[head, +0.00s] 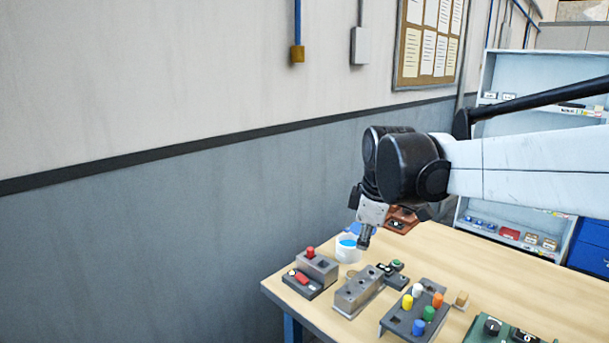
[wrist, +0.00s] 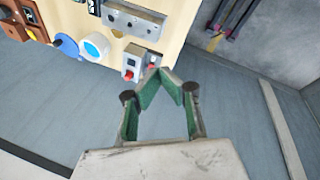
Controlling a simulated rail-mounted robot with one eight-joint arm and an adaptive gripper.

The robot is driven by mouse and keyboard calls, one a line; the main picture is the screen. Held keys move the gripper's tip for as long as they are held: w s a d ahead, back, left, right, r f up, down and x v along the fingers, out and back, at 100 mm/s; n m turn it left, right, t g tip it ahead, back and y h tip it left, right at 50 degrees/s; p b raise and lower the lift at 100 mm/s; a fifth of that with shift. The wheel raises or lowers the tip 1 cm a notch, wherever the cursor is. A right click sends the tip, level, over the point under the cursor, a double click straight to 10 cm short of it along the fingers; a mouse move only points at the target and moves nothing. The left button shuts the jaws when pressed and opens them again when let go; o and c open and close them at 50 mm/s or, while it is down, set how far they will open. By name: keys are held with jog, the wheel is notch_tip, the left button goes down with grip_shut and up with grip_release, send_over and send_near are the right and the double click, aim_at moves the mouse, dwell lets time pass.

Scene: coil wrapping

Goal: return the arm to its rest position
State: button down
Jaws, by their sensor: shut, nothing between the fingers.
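My gripper (head: 363,242) hangs from the wrist of my arm, which reaches in from the right in the head view. It points down near the white round container (head: 347,250) with a blue inside, over the rear left part of the table. In the wrist view my gripper (wrist: 161,74) has its green-padded fingertips together, with nothing held. The tips appear near the table edge and a grey block with a red part (wrist: 133,64). Whether the fingers touch anything cannot be told.
The wooden table (head: 455,262) carries a grey block with holes (head: 358,292), a tray with coloured pegs (head: 412,318), a red-topped grey fixture (head: 318,265) and a green box (head: 500,330). A shelf (head: 510,218) stands behind. The grey wall is at left.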

jog(key=s+d+f+m+t+b, duration=0.1)
jog(key=s+d+f+m, duration=0.15)
jog(key=s+m, duration=0.4)
jog(key=s+d+f+m+t, duration=0.1)
jog(key=s+d+f+m, duration=0.15)
jog(key=s, duration=0.65)
jog(key=s+d+f+m+t+b, duration=0.1)
jog(key=s+d+f+m, duration=0.15)
jog(key=s+m, duration=0.4)
jog(key=w+a+r+n+p, duration=0.2)
jog(key=w+a+r+n, duration=0.1)
jog(key=w+r+n, duration=0.45)
jog(key=n+g+y+p, duration=0.1)
jog(key=n+g+p, duration=0.45)
jog(key=n, duration=1.55)
send_over(300, 275)
jog(key=s+d, duration=0.2)
notch_tip(300, 275, down, 12)
jog(key=r, duration=0.1)
jog(key=shift+t, duration=0.25)
jog(key=f+p, duration=0.1)
jog(key=f, duration=0.3)
jog(key=w+a+f, duration=0.1)
jog(key=f, duration=0.4)
jog(key=f+p, duration=0.1)
jog(key=f, duration=0.4)
jog(key=shift+w+a+p, duration=0.3)
jog(key=shift+w, duration=0.1)
